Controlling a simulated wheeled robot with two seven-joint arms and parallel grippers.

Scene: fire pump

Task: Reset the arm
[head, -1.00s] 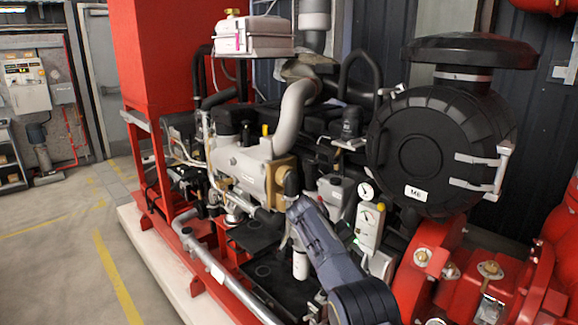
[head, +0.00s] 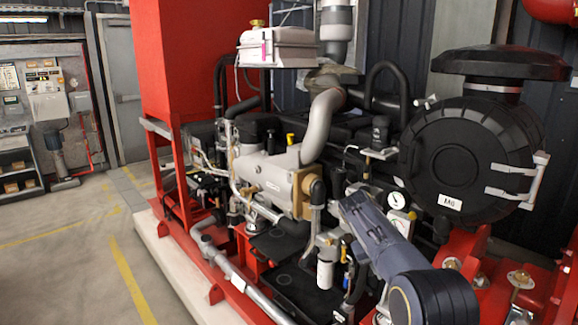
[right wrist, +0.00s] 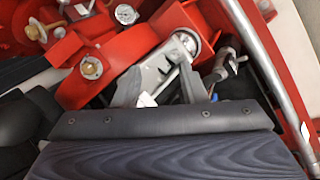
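One of my arms (head: 385,235), dark blue-grey, comes in from the lower right in the head view, its thick joint nearest the camera. Its gripper cannot be made out there. In the right wrist view my right gripper (right wrist: 158,88) shows two dark fingers spread apart. A grey metal part (right wrist: 165,68) lies beyond and between them; I cannot tell whether they touch it. My left gripper is not in view.
The engine (head: 270,178) stands on a red frame (head: 222,270) close to the arm. A round black housing (head: 460,150) stands at the right. A red cabinet (head: 190,60) rises behind. Open floor (head: 70,260) lies at the left.

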